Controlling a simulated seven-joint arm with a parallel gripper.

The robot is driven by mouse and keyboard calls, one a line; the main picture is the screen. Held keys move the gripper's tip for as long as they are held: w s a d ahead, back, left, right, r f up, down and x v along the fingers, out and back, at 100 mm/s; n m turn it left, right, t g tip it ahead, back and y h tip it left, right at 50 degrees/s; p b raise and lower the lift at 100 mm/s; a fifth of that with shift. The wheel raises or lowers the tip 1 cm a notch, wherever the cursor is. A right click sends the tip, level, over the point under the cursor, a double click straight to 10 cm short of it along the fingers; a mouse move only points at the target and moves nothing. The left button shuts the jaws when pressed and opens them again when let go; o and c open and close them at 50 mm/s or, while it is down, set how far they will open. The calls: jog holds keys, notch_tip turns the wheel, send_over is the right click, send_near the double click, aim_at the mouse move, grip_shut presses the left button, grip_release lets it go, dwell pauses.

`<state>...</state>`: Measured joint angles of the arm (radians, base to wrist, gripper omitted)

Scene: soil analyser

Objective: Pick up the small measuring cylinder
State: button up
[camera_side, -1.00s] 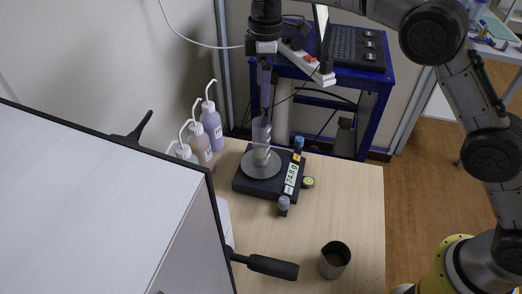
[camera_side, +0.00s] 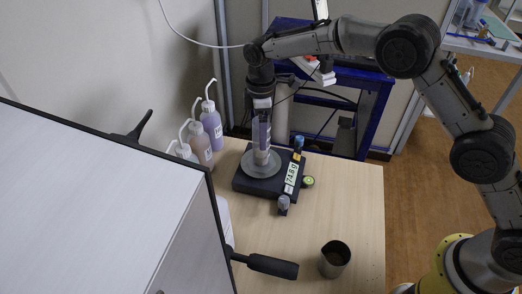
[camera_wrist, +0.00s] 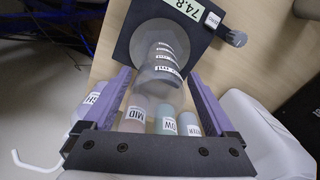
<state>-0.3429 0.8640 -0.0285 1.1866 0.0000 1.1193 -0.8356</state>
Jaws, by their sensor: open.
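The small measuring cylinder (camera_side: 261,153) is clear with pale label bands and stands upright on the round plate of a dark balance (camera_side: 245,187). My gripper (camera_side: 262,143) points down over it, its purple fingers around its upper part in the side view. In the wrist view my gripper (camera_wrist: 158,76) is open, with one finger on each side of the cylinder (camera_wrist: 162,68) and gaps visible. The fingers partly hide the cylinder's upper part in the side view.
The balance display (camera_side: 291,174) reads about 74.8. Wash bottles (camera_side: 211,124) stand close on the left, also seen below the cylinder in the wrist view. A metal beaker (camera_side: 335,259) and a black handle (camera_side: 272,266) are at the front. The table's right side is clear.

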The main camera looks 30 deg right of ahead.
jog(key=shift+f, duration=1.4)
grip_shut()
